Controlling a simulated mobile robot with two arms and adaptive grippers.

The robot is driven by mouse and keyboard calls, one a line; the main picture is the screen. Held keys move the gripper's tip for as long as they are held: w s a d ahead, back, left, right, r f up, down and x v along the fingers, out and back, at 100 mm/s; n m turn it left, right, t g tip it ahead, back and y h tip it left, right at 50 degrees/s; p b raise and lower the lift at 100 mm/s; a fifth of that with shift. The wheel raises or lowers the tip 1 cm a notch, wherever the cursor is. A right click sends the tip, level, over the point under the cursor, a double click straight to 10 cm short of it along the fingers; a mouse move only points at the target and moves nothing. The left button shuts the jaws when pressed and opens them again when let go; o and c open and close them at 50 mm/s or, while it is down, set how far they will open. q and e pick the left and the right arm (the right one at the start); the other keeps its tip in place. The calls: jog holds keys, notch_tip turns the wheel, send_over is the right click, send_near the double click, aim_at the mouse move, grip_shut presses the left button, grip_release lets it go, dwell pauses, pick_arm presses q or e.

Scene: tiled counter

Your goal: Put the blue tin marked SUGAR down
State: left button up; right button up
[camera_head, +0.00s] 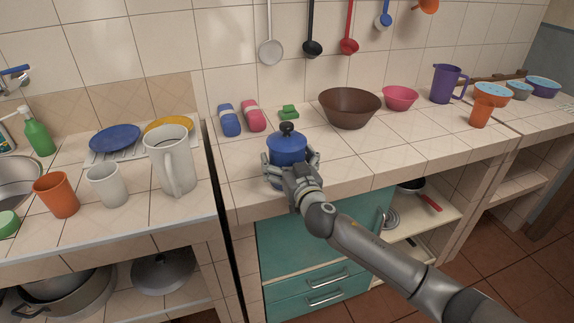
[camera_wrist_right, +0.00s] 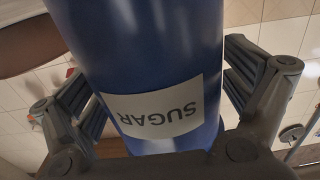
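The blue tin (camera_head: 287,147) has a dark knob on its lid and stands upright near the front edge of the tiled counter (camera_head: 237,160). In the right wrist view the tin (camera_wrist_right: 140,50) fills the middle, with a white SUGAR label (camera_wrist_right: 160,107) that reads upside down. My right gripper (camera_head: 291,167) has a finger on each side of the tin, closed against its sides; the fingers also show in the wrist view (camera_wrist_right: 155,85). The tin's base is partly hidden by the gripper, so I cannot tell whether it touches the counter. My left gripper is not in view.
Behind the tin are blue (camera_head: 229,120) and pink (camera_head: 253,116) items and a green sponge-like item (camera_head: 288,112). A brown bowl (camera_head: 350,108) stands to the right. A white jug (camera_head: 171,160) stands left, across a gap between counters. Tiles right of the tin are clear.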

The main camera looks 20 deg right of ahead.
aim_at(282, 130)
jog(key=shift+r, duration=0.1)
jog(key=c, duration=1.8)
jog(key=shift+c, duration=0.2)
jog(key=shift+r, duration=0.75)
jog(key=s+r, duration=0.1)
jog(key=r, duration=0.1)
jog(key=s+a+r, duration=0.1)
jog(key=s+r, duration=0.1)
jog(key=r, duration=0.1)
jog(key=s+r, duration=0.2)
jog(key=shift+a+r, duration=0.2)
jog(key=shift+r, duration=0.15)
jog(key=s+a+r, duration=0.2)
jog(key=s+r, duration=0.2)
jog(key=s, duration=0.4)
jog(key=s+d+f, duration=0.2)
jog(key=s+f, duration=1.4)
jog(key=s, duration=0.2)
jog(key=shift+s+d+h+p, duration=0.25)
jog(key=shift+s+h+p, duration=0.05)
jog(key=shift+s+p, duration=0.1)
